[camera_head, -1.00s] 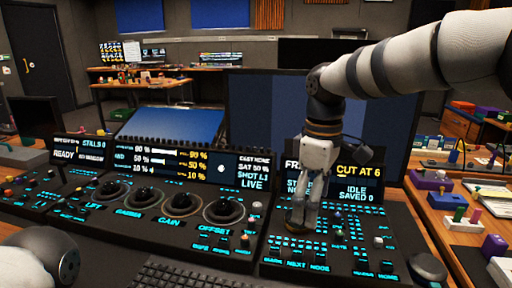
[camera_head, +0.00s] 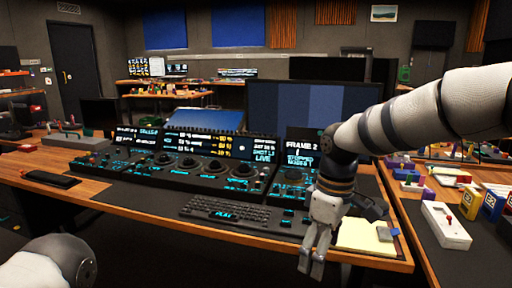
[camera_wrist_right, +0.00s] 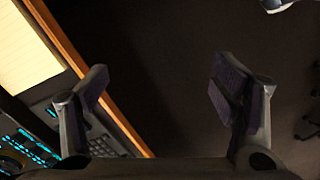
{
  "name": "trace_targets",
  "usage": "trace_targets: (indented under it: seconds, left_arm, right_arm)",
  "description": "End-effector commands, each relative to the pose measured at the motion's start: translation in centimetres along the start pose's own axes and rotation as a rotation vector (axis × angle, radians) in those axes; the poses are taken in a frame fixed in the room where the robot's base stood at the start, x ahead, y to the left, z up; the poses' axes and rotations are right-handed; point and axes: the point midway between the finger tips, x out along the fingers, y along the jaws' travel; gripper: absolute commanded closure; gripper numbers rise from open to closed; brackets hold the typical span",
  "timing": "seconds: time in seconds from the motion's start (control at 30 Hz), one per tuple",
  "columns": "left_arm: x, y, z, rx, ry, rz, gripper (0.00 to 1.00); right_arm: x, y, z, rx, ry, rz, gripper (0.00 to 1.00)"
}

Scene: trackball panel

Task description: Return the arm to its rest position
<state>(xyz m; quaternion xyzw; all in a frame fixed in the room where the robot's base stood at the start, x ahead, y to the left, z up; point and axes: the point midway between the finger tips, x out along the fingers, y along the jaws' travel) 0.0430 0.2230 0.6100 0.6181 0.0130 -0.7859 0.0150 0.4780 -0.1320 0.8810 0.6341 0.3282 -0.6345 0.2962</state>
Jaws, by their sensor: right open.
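My right gripper (camera_head: 312,264) hangs pointing down in the head view, in front of the desk's near edge and right of the keyboard. Its two fingers are apart with nothing between them. In the right wrist view the open fingers (camera_wrist_right: 160,88) frame dark floor, with the desk edge along the left. My right arm (camera_head: 420,112) comes in from the right. A part of my left arm shows at the bottom left of the head view; its gripper is out of view. The trackball panel (camera_head: 150,170) stands on the desk behind the keyboard, its right part partly hidden by my arm.
The keyboard (camera_head: 238,212) lies near the desk's front edge (camera_head: 150,212). A yellow notepad (camera_head: 366,238) lies just right of my gripper. A side table with a white box (camera_head: 446,226) and several coloured items is at the right. Floor in front of the desk is clear.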

Motion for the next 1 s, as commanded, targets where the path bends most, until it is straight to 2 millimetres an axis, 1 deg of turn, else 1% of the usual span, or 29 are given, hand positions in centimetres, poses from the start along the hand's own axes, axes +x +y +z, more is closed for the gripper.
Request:
trace_targets:
  seconds: [0.03,0.07,0.1,0.17,0.2,0.27,0.3,0.37,0.4,0.47,0.5,0.53,0.57,0.6,0.7,0.8,0.83,1.0]
  left_arm:
    - [-0.1,0.0,-0.2,0.000,0.006,0.000,0.60]
    - [-0.1,0.0,-0.2,0.000,0.008,0.000,0.60]
    - [-0.1,0.0,-0.3,0.000,0.011,0.000,0.60]
    - [-0.2,0.0,-0.4,0.000,0.015,0.000,0.60]
    - [-0.3,0.0,-0.5,0.000,0.016,0.001,0.60]
    - [-0.4,0.0,-0.5,0.000,0.018,0.001,0.60]
    - [-0.5,0.0,-0.5,0.000,0.019,0.001,0.60]
    - [-0.6,0.0,-0.5,0.000,0.022,0.001,0.60]
    - [-0.7,0.0,-0.6,0.000,0.024,0.001,0.60]
    - [-0.8,0.0,-0.7,0.000,0.028,0.001,0.60]
    - [-0.9,0.0,-0.7,0.000,0.030,0.001,0.60]
    - [-0.9,0.0,-0.7,0.000,0.032,0.001,0.60]
    - [-1.0,0.0,-0.8,0.000,0.034,0.001,0.60]
    - [-1.0,0.0,-0.8,0.000,0.036,0.001,0.60]
    - [-1.1,0.1,-0.9,0.000,0.039,0.002,0.60]
    - [-1.2,0.1,-0.9,0.000,0.040,0.002,0.60]
    - [-1.2,0.1,-0.9,0.000,0.040,0.002,0.60]
    - [-1.2,0.0,-0.9,0.000,0.040,0.002,0.60]
  right_arm:
    - [3.0,-0.8,0.5,0.025,-0.001,-0.025,0.19]
    - [4.8,-1.4,0.8,0.045,0.003,-0.040,0.19]
    - [7.3,-2.4,1.5,0.075,0.005,-0.062,0.19]
    - [11.2,-4.1,2.7,0.129,0.008,-0.095,0.19]
    - [13.7,-5.5,3.9,0.173,0.007,-0.118,0.19]
    - [17.5,-7.9,6.0,0.248,0.005,-0.150,0.19]
    - [19.9,-9.7,7.8,0.306,-0.001,-0.169,0.19]
    - [23.1,-12.6,11.0,0.403,-0.015,-0.190,0.19]
    - [24.8,-14.6,13.4,0.471,-0.027,-0.198,0.19]
    - [26.8,-17.6,17.3,0.578,-0.053,-0.198,0.19]
    - [27.7,-19.5,20.0,0.647,-0.073,-0.191,0.19]
    - [28.0,-20.8,21.9,0.698,-0.088,-0.181,0.19]
    - [28.2,-22.0,23.9,0.743,-0.104,-0.168,0.19]
    - [28.2,-23.4,26.2,0.798,-0.124,-0.148,0.19]
    - [27.5,-25.8,30.7,0.896,-0.163,-0.096,0.19]
    - [26.8,-26.8,33.1,0.945,-0.182,-0.058,0.19]
    - [26.6,-26.9,33.4,0.952,-0.185,-0.052,0.19]
    - [26.6,-26.9,33.6,0.960,-0.184,-0.045,0.19]
